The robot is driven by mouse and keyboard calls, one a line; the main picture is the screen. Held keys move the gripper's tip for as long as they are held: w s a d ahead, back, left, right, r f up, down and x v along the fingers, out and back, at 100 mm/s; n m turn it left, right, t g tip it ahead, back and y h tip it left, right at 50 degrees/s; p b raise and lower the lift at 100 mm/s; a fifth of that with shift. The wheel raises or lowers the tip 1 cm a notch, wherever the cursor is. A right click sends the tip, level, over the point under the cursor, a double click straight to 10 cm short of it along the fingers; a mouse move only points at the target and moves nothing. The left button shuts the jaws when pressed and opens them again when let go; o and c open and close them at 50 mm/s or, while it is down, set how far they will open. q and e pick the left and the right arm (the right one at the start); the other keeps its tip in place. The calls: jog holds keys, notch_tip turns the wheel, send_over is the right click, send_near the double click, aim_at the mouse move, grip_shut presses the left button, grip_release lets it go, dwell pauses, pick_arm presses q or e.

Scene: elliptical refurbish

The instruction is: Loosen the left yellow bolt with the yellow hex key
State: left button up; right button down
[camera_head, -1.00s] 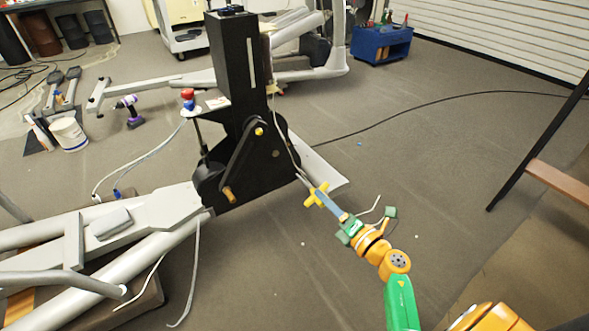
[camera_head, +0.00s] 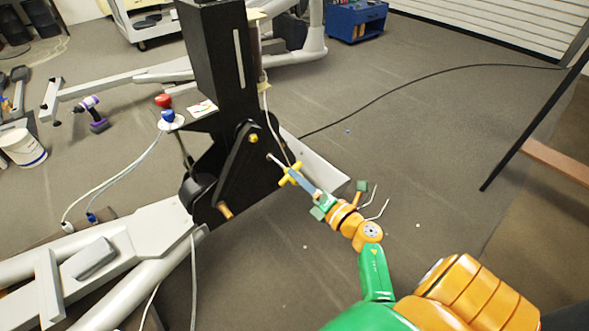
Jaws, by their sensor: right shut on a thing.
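A yellow bolt (camera_head: 253,138) shows near the top of the black crank arm on the upright black machine housing. I cannot tell whether another yellow bolt is hidden from this angle. My right gripper (camera_head: 296,179) is shut on the yellow hex key (camera_head: 286,181), around its cross-shaped yellow handle. The key's thin metal shaft points up and left toward the housing. Its tip is below and right of the visible bolt and appears apart from it; depth is hard to judge. My left gripper is not in view.
A brass-coloured peg (camera_head: 225,211) sticks out low on the crank. A grey machine frame (camera_head: 135,232) lies at lower left. A red knob (camera_head: 163,100), a purple drill (camera_head: 95,115) and a white bucket (camera_head: 22,149) are at left.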

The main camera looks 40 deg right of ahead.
jog(key=shift+w, duration=0.5)
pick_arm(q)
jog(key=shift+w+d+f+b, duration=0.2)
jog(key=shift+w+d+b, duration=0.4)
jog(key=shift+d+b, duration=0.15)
pick_arm(e)
jog(key=shift+w+a+r, duration=0.1)
jog(key=shift+w+a, duration=0.05)
jog(key=shift+w, duration=1.25)
jog(key=shift+w+a, duration=0.1)
jog(key=shift+w, duration=1.25)
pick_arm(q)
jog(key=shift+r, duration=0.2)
pick_arm(e)
jog(key=shift+s+d+r, duration=0.1)
jog(key=shift+d+r, duration=0.05)
jog(key=shift+d, duration=0.05)
pick_arm(q)
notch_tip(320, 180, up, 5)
jog(key=p, duration=0.5)
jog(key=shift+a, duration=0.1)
pick_arm(e)
jog(key=m, duration=1.6)
jog(key=shift+f, duration=0.35)
